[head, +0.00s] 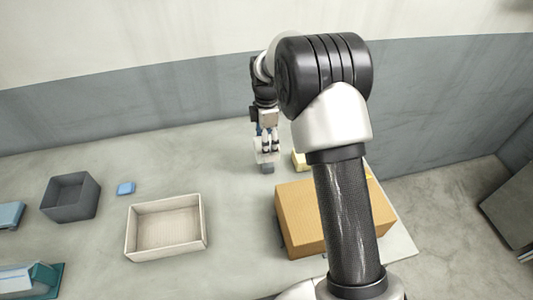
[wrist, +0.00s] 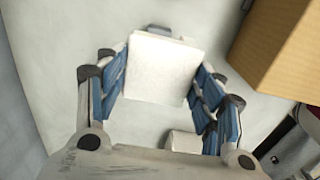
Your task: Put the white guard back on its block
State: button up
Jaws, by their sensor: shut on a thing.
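The white guard (wrist: 162,68) is a pale square piece between the blue-padded fingers of my gripper (wrist: 158,88) in the wrist view. My gripper is shut on it. In the head view my gripper (head: 268,143) points down at the far part of the table, with the white guard (head: 259,156) at its fingertips. A small grey block (head: 267,168) shows right below the guard in the head view. I cannot tell whether the guard touches it. Much of the block is hidden.
A cardboard box (head: 300,215) stands close on the right, with a small pale yellow block (head: 299,161) behind it. A cream open tray (head: 166,250), a dark grey bin (head: 70,215) and a blue block (head: 126,188) lie to the left. The table between is clear.

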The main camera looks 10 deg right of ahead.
jog(key=shift+f+b, duration=0.65)
jog(key=shift+f, duration=2.1)
jog(key=shift+f+b, duration=0.3)
jog(key=shift+f, duration=0.35)
jog(key=o, duration=1)
jog(key=shift+o, duration=0.2)
